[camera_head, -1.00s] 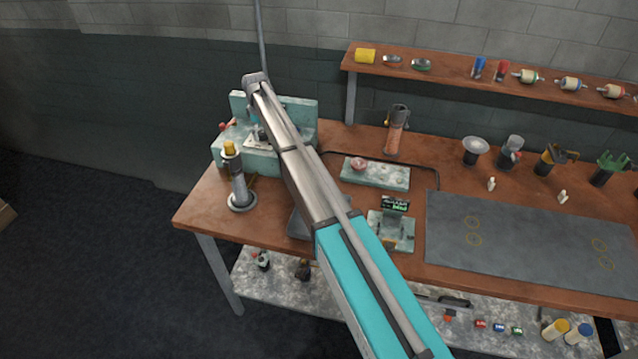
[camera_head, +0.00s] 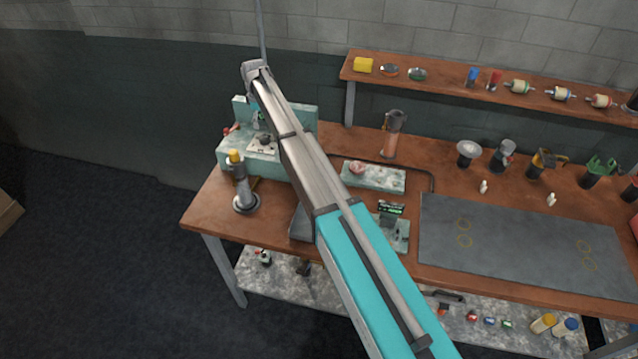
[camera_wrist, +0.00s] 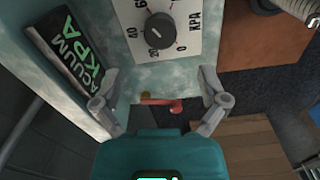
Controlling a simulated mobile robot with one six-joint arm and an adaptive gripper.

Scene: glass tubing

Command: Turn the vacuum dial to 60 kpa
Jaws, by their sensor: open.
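The vacuum dial is a dark round knob (camera_wrist: 160,29) on a white plate marked 0, 20, 40, 60 and KPA. Its pale mark seems to point down towards 20, but the exact reading is hard to tell. The dial plate (camera_head: 263,146) also shows small on the pale green unit at the table's left end. My gripper (camera_wrist: 160,80) is open and empty, its fingers spread wide below the dial, one on each side. It is apart from the knob in the picture. In the head view my arm reaches towards the unit, and my gripper cannot be made out.
A black sign reading VACUUM KPA (camera_wrist: 70,62) lies left of the dial. A red lever (camera_wrist: 164,102) sits below it. A grey stand with a yellow top (camera_head: 240,183) is in front of the unit. A shelf (camera_head: 440,80) runs along the wall.

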